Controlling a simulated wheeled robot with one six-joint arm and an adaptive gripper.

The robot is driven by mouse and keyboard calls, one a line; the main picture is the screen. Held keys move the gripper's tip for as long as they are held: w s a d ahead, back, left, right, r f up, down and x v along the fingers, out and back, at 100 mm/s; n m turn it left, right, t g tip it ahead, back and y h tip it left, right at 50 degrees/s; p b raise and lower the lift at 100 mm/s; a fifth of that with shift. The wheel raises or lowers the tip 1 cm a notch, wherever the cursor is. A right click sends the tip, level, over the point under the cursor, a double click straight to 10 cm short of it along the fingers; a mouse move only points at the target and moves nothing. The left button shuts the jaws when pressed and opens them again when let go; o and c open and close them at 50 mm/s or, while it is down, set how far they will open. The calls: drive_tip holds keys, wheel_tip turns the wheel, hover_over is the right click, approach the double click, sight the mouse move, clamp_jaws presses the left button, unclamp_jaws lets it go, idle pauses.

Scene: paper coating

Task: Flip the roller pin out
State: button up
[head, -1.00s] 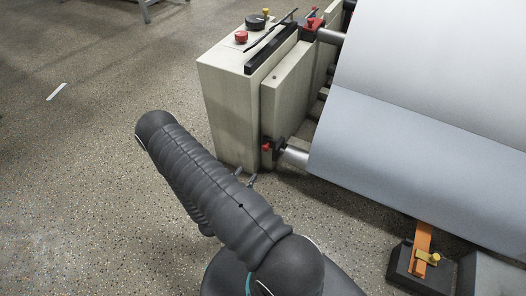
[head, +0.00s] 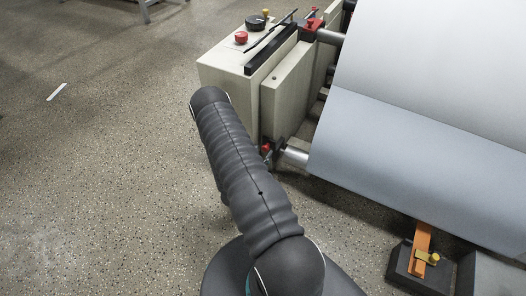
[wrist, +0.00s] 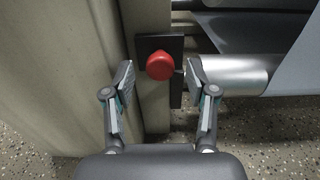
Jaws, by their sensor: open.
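The red roller pin (wrist: 160,65) sits on a dark bracket (wrist: 174,44) on the machine's side, beside the end of a metal roller shaft (wrist: 230,73). In the wrist view my gripper (wrist: 159,76) is open, with one finger to the left of the red pin and one to the right. I see a gap between each finger and the pin. In the head view the pin (head: 266,148) is a small red spot, partly hidden by my arm, and my gripper is hidden there. A second red pin (head: 313,23) sits at the upper roller.
The grey machine cabinet (head: 229,85) with a red button (head: 241,37) stands left of the rollers. A large pale paper sheet (head: 420,140) fills the right side. An orange and black block (head: 421,250) is on the floor at lower right. Open floor (head: 90,180) lies left.

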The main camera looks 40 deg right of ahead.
drive_tip(key=shift+w+d, duration=0.2)
drive_tip(key=shift+d, duration=0.3)
clamp_jaws()
